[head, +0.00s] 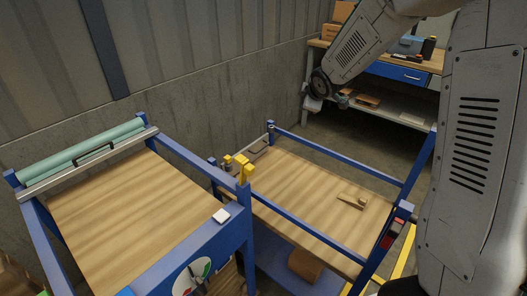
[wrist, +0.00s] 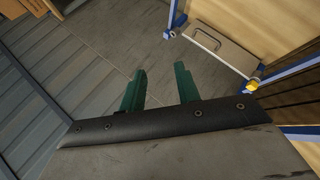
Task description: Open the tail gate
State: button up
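In the wrist view a flat grey-brown panel with a thin wire handle (wrist: 218,44) lies between blue posts at the end of a wooden deck; it looks like the tail gate. A yellow knob (wrist: 252,87) sits by its right corner. My gripper (wrist: 160,80) has two green fingers held apart with nothing between them. The panel is beyond and to the right of the fingers, apart from them. In the head view my gripper (head: 327,100) hangs in the air behind the right cart (head: 300,195).
The left cart (head: 140,210) carries a teal roll (head: 80,152) and a grey bar with a black handle (head: 95,153). A workbench (head: 400,75) is at the back right. A grey wall (head: 200,110) runs behind.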

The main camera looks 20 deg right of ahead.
jog(key=w+a+f+n+t+y, duration=0.1)
jog(key=w+f+n+y, duration=0.1)
jog(key=w+f+n, duration=0.45)
jog(key=w+a+f+n+t+y, duration=0.15)
jog(key=w+f, duration=0.25)
jog(key=f, duration=0.5)
jog(key=a+f+n+y, duration=0.4)
jog(key=f+y, duration=0.3)
jog(key=f, duration=0.7)
jog(key=shift+h, duration=0.25)
jog(key=x, duration=0.6)
jog(key=shift+w+a+r, duration=0.2)
jog(key=shift+r, duration=0.05)
grip_shut()
